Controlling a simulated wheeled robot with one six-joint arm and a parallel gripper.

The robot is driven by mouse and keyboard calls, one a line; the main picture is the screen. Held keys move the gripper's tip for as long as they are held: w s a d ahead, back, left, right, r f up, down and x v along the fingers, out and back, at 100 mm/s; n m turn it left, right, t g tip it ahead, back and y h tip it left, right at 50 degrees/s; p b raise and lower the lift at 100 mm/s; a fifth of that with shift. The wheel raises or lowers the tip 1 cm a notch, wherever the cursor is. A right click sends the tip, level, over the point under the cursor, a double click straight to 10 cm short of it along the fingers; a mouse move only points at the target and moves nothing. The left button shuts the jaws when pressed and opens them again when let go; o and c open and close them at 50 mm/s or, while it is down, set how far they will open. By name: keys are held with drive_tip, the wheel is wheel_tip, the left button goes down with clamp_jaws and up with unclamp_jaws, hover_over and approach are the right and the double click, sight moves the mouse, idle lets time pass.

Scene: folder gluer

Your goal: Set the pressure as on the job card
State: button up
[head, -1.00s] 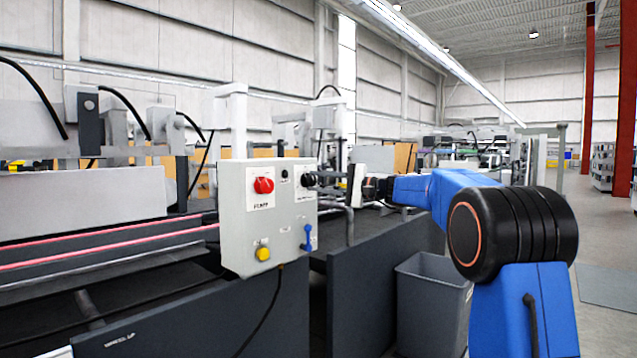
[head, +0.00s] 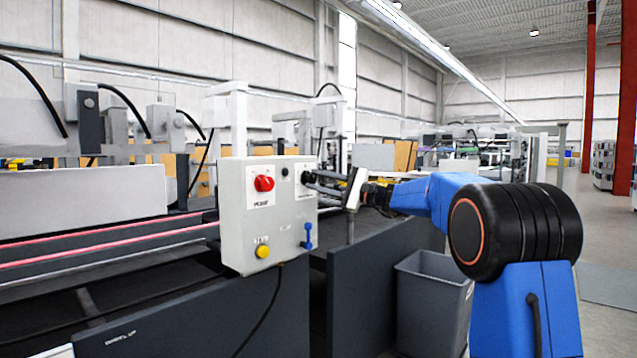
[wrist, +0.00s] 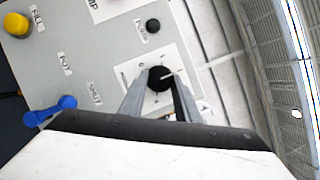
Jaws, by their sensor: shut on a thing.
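A black round knob (wrist: 160,78) with a white pointer line sits on a white dial plate on the grey control box (head: 240,222). My gripper (head: 312,180) reaches the box from the right. In the wrist view its two fingers (wrist: 160,90) lie on either side of the knob and are shut on it. In the head view the fingers largely cover the knob. The dial marks are too small to read. I cannot make out a job card in either view.
The box also carries a red rotary switch (head: 264,184), a small black button (wrist: 152,25), a yellow button (head: 263,251) and a blue lever (head: 308,236). A grey bin (head: 430,300) stands below my arm. The machine extends to the left.

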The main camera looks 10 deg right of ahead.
drive_tip(key=o, duration=1)
drive_tip(key=shift+d, duration=0.1)
drive_tip(key=v, duration=1.7)
drive_tip(key=shift+s+d+f, duration=0.1)
drive_tip(key=shift+s, duration=0.1)
